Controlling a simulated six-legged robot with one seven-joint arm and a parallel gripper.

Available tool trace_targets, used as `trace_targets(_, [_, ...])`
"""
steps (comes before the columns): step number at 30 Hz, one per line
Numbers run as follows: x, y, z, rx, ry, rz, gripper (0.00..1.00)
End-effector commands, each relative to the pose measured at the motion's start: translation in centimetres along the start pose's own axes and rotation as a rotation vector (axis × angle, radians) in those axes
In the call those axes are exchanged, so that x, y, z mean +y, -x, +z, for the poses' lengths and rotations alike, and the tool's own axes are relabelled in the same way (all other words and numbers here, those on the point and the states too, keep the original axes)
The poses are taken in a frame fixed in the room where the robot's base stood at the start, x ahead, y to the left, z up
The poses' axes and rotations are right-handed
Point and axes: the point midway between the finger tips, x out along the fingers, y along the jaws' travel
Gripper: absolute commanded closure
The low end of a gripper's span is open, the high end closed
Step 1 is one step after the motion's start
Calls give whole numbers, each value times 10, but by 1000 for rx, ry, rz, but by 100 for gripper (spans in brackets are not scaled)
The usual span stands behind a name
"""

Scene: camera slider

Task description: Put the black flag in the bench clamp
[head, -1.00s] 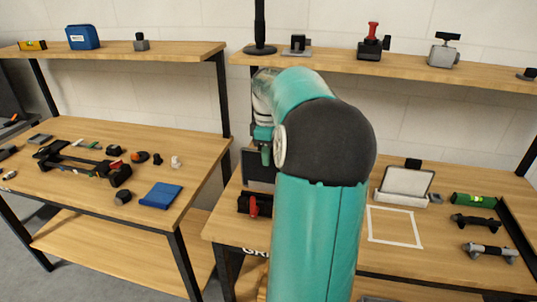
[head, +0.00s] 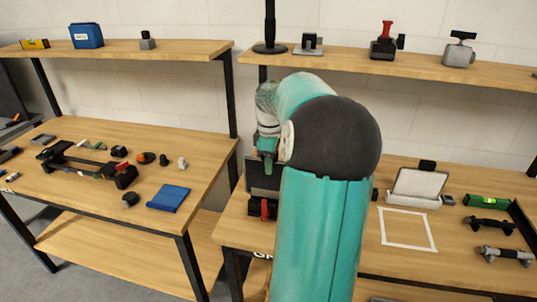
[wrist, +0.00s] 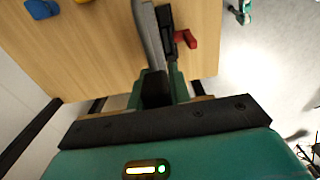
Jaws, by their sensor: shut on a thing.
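My gripper (wrist: 160,86) is shut on the black flag, gripping its dark block between the fingers. In the wrist view the flag (wrist: 147,35) shows nearly edge-on as a long grey-black strip. In the head view the flag (head: 262,173) is a dark panel below my gripper (head: 267,152), partly hidden by my arm. The bench clamp (head: 257,207), black with a red handle, sits on the right bench just below the flag. In the wrist view the clamp (wrist: 167,22) is right beside the flag. I cannot tell whether they touch.
On the right bench lie a white-outlined square (head: 407,246), an open grey case (head: 417,187) and a green level (head: 486,201). A shelf (head: 345,63) with several fixtures runs behind. The left bench (head: 75,193) holds a camera slider (head: 85,165) and loose parts.

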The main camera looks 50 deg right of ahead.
Motion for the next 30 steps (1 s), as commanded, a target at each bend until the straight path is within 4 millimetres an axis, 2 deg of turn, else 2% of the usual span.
trace_targets(6, [0, -28, -3, 0, 4, -2, 100])
trace_targets(12, [1, -43, -4, 1, 3, -1, 100])
trace_targets(30, [1, -47, -4, 1, 2, 0, 100])
